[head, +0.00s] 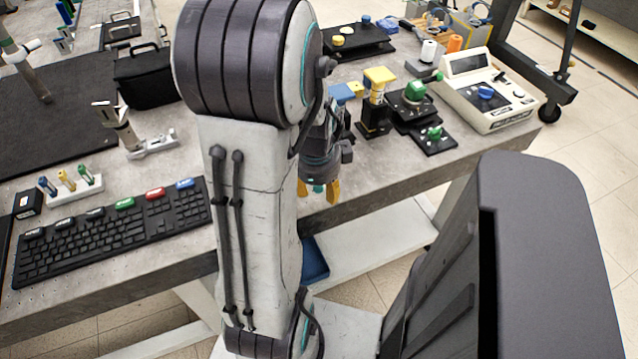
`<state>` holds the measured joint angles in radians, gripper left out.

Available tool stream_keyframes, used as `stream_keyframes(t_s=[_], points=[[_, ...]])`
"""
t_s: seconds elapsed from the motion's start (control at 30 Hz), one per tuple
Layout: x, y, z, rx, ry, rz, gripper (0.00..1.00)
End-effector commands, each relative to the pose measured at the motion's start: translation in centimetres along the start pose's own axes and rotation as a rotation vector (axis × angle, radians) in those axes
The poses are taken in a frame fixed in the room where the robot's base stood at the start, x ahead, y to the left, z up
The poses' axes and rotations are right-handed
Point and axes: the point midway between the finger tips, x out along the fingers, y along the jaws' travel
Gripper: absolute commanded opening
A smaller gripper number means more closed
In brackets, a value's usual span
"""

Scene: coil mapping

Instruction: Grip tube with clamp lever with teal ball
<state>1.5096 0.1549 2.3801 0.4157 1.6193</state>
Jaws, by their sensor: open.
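My gripper (319,190) hangs with its orange fingertips apart and pointing down near the table's front edge, partly hidden by my arm. A small teal spot shows between the fingers; I cannot tell whether it is part of my gripper. I cannot clearly make out a clamp lever with a teal ball. A whitish tube-like fixture (122,128) stands tilted on a light base left of my arm. Farther back left, small fixtures with teal-green parts (63,42) stand on the table, too small to tell apart. My arm hides the middle of the table.
A black keyboard (110,228) with coloured keys lies at the front left. A black bag (146,78) stands behind. Yellow-topped and green-knobbed fixtures (414,92) stand right of my gripper, beside a white console (487,98). A blue tray (314,262) is below the table.

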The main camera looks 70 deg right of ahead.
Motion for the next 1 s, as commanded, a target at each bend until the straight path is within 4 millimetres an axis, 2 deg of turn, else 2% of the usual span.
stream_keyframes(t_s=[0.17,0.27,0.7,1.0], points=[[-0.9,-0.2,0.0,0.0,0.0,-0.006,0.47],[-2.2,-0.2,0.0,0.0,0.0,-0.008,0.47],[-9.3,-0.1,0.0,0.0,0.0,-0.005,0.47],[-11.7,0.0,0.0,0.0,0.0,0.0,0.47]])
